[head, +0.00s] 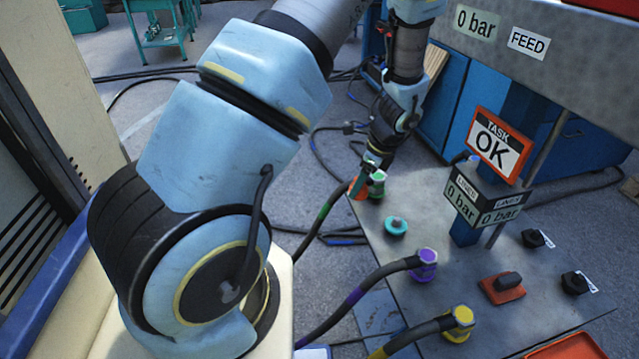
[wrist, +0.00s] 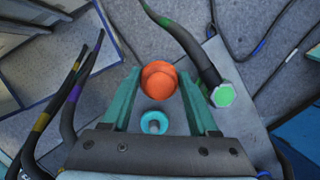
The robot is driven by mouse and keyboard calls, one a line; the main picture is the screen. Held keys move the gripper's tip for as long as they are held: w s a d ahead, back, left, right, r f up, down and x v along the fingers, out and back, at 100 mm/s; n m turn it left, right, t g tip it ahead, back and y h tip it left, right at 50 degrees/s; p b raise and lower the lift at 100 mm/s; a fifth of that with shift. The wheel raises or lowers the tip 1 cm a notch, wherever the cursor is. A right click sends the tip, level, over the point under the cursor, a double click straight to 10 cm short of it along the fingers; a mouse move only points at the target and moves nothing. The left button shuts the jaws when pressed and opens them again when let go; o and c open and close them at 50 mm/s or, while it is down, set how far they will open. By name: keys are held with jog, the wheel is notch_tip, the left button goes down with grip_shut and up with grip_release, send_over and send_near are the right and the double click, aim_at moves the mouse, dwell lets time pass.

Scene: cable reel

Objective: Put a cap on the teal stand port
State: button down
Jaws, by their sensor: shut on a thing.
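My gripper (wrist: 160,84) has its teal fingers shut on an orange-red cap (wrist: 158,78), in the middle of the wrist view. In the head view, the cap shows as a small orange patch at the end of my arm, partly hidden by the fingers. The teal stand port (head: 396,226) stands uncovered on the grey table. It also shows in the wrist view (wrist: 153,122), between the fingers and nearer the palm in the picture. The cap and the port appear apart; the height gap is hard to judge.
A green hose end (head: 377,184) sits close beside my gripper. Purple (head: 425,265) and yellow (head: 459,322) hose ends stand along the grey table (head: 450,262). A red block with a black handle (head: 503,287) and two tagged black fittings (head: 573,283) are at right. A sign (head: 497,146) reads "TASK OK".

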aim_at(398, 219)
jog(key=s+d+r+m+t+h+p, duration=0.1)
jog(key=s+d+r+m, duration=0.15)
jog(key=d+m, duration=0.2)
jog(key=s+d+r+m+h, duration=0.1)
jog(key=s+d+m, duration=0.2)
jog(key=d+m, duration=0.15)
jog(key=f+b, duration=0.4)
jog(key=f, duration=0.1)
jog(key=f+b, duration=0.2)
jog(key=shift+w+d+f, duration=0.1)
jog(key=shift+d+f, duration=0.1)
jog(key=shift+d, duration=0.2)
jog(key=shift+f+b, duration=0.55)
jog(key=shift+f, duration=0.15)
jog(key=shift+f, duration=0.3)
jog(key=shift+c, duration=0.4)
grip_release()
jog(key=v, duration=1.1)
jog(key=shift+s, duration=0.2)
